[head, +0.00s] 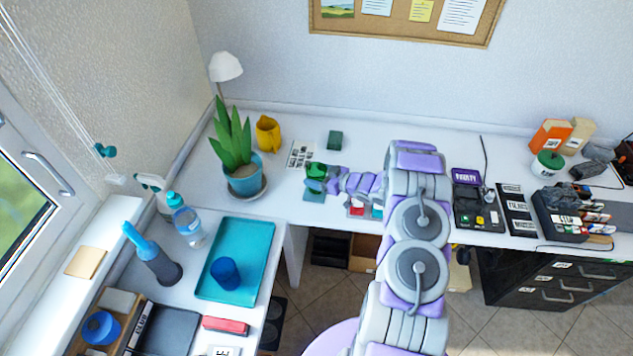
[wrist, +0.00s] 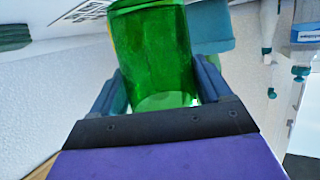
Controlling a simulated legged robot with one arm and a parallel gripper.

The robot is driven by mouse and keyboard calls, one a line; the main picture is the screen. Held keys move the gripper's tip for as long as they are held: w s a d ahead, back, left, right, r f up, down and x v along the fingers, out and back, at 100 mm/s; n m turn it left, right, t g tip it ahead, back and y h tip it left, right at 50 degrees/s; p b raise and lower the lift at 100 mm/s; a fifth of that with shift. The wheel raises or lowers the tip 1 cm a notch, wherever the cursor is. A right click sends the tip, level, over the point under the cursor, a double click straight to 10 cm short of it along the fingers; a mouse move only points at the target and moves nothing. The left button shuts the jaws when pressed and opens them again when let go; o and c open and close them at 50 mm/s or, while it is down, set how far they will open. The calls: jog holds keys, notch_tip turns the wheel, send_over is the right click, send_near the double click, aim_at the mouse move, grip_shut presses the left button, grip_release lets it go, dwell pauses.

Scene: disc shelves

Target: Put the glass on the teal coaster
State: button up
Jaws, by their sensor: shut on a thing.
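A green glass (head: 316,171) is at the end of my arm in the head view. My gripper (head: 322,181) comes from the right and is shut on the glass. In the wrist view the glass (wrist: 155,55) sits between the two blue fingers of my gripper (wrist: 158,82).
Devices (head: 478,208) fill the desk's right. A teal tray (head: 207,287) is front left.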

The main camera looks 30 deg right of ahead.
jog(key=shift+w, duration=0.6)
notch_tip(320, 180, down, 4)
jog(key=shift+r+b, duration=0.15)
jog(key=shift+b, duration=0.45)
jog(key=shift+r, duration=0.1)
jog(key=o, duration=1.2)
jog(key=shift+c, duration=0.2)
